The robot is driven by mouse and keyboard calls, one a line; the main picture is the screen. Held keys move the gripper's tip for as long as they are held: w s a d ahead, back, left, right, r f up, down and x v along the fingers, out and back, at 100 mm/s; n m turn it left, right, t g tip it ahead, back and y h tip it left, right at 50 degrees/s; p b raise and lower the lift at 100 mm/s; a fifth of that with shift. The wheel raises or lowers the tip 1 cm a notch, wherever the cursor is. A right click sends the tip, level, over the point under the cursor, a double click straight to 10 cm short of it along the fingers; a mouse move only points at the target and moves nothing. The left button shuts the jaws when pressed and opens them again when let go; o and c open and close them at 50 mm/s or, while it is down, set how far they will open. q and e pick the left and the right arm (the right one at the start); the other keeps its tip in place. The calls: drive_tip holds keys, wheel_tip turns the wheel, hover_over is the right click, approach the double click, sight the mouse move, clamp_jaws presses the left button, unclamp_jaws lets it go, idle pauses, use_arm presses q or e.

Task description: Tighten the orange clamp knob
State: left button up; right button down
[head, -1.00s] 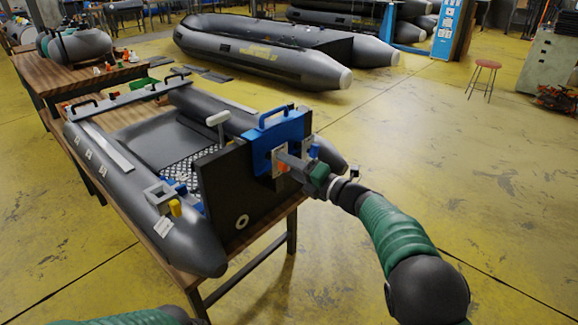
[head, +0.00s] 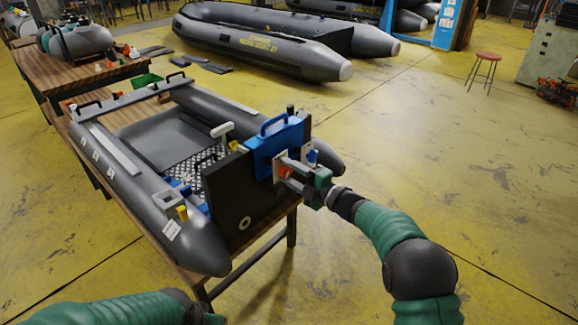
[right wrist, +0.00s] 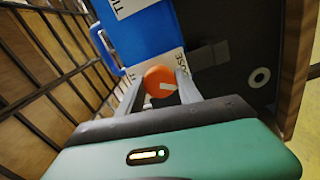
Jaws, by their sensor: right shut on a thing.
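The orange clamp knob (right wrist: 160,82) shows between my right gripper's two fingers in the right wrist view, with a white mark on its face. It also shows in the head view (head: 285,170), partly hidden by the fingers. My right gripper (head: 282,175) is shut on it, one finger on each side. The blue clamp bracket (head: 277,146) with a handle sits over the dark transom board (head: 222,190) of the small grey boat. White labels lie beside the knob; one reads partly "OSE". Only my left arm shows at the bottom left of the head view; its fingertips cannot be made out.
The small boat (head: 200,250) rests on a wooden table. A yellow knob (head: 182,212) and a white-handled lever (head: 222,130) are near the transom. A red stool (head: 488,57) stands far right. The yellow floor at right is mostly clear.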

drive_tip(key=shift+f+m+p, duration=0.25)
drive_tip(key=shift+m+p, duration=0.25)
drive_tip(key=shift+m, duration=0.1)
drive_tip(key=shift+f, duration=0.15)
